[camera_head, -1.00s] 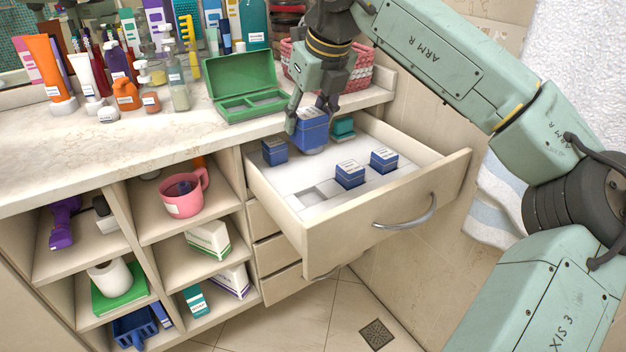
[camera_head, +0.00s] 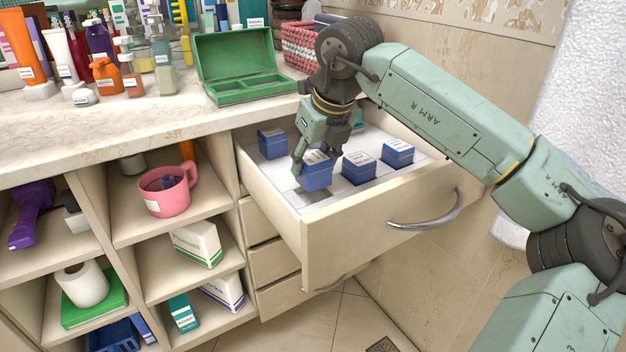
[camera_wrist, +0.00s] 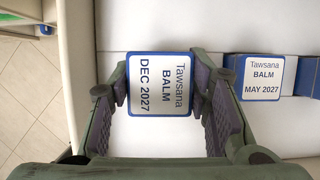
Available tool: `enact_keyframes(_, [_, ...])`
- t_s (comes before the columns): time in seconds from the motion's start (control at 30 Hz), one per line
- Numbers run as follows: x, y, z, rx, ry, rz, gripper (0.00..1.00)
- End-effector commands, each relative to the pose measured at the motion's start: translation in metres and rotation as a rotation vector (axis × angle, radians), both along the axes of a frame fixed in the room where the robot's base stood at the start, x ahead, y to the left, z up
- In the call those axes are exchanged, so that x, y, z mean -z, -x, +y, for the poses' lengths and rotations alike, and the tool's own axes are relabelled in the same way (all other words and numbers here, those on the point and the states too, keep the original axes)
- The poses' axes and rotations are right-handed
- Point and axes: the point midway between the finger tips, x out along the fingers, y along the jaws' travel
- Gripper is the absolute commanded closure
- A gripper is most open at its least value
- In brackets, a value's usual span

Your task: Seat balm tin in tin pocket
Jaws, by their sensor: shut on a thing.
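A blue balm tin (camera_head: 317,176) with a white label is held between the fingers of my gripper (camera_head: 315,158). In the wrist view the tin (camera_wrist: 160,85) reads "Tawsana BALM DEC 2027", with the fingers of my gripper (camera_wrist: 157,90) shut on its two sides. The tin is at the front left part of the open drawer (camera_head: 345,238), beside another blue tin (camera_head: 359,168). A grey recessed pocket (camera_head: 309,198) shows just in front of it, partly hidden. Whether the tin touches the insert or hangs above it, I cannot tell.
Blue tins stand at the drawer's right (camera_head: 397,153) and back left (camera_head: 272,142). The neighbouring tin reads "MAY 2027" in the wrist view (camera_wrist: 262,78). An open green box (camera_head: 240,88) stands on the counter (camera_head: 150,118). The drawer's walls surround my gripper.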

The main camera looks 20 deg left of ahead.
Motion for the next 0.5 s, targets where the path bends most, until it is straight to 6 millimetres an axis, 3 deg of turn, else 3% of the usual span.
enact_keyframes(0.3, [0.036, 0.0, 0.0, 0.0, -0.001, 0.001, 0.91])
enact_keyframes(0.5, [0.038, 0.0, 0.0, 0.0, -0.002, -0.001, 0.91])
